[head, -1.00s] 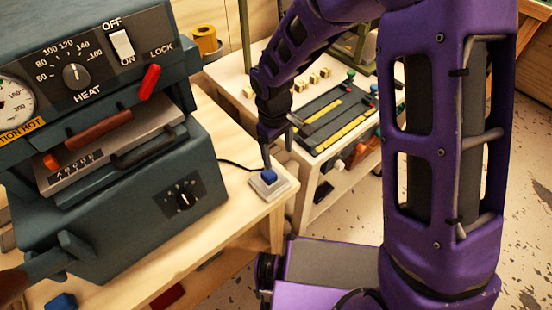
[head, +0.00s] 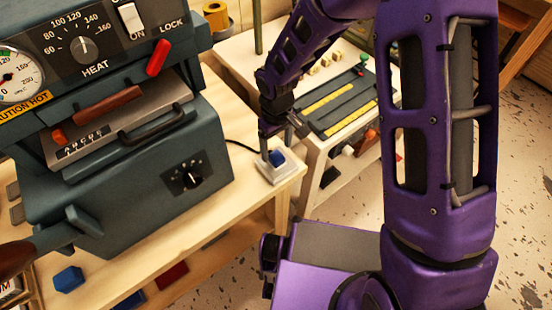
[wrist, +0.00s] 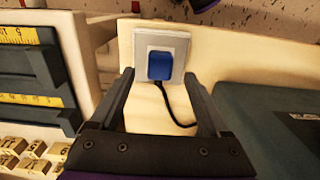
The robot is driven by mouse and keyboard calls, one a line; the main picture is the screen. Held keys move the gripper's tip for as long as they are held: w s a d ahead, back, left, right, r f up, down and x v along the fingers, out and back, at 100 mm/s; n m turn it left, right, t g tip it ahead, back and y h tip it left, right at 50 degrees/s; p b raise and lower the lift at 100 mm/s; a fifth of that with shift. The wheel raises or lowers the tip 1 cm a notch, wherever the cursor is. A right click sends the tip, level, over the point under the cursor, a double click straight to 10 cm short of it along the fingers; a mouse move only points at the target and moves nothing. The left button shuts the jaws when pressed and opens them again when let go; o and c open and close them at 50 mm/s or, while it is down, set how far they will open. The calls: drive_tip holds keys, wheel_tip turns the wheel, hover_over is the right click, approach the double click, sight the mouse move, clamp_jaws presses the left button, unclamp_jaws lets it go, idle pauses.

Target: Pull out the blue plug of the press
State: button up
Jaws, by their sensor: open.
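The blue plug (head: 277,156) sits in a pale square socket plate (head: 285,172) on the wooden bench, right of the press (head: 120,190). A black cord runs from the plug toward the press. In the wrist view the plug (wrist: 161,66) is in the socket plate (wrist: 178,44), with the cord (wrist: 172,108) curving off below it. My gripper (wrist: 158,82) is open and empty, its fingers on either side of the plug in that view. In the head view my gripper (head: 272,150) is right at the plug and partly hides it. Whether the fingers touch the plug I cannot tell.
The press has a red lock lever (head: 157,58) and a dial. A blue block (head: 68,279) lies at the front left. The bench around the socket is clear.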

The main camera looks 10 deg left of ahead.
sight(277, 156)
drive_tip(key=shift+f+b, duration=1.45)
drive_tip(key=shift+f, duration=0.5)
drive_tip(key=shift+c, duration=0.3)
clamp_jaws()
drive_tip(key=shift+r, duration=0.1)
drive_tip(key=shift+r+p, duration=2)
drive_tip(key=shift+r, duration=0.95)
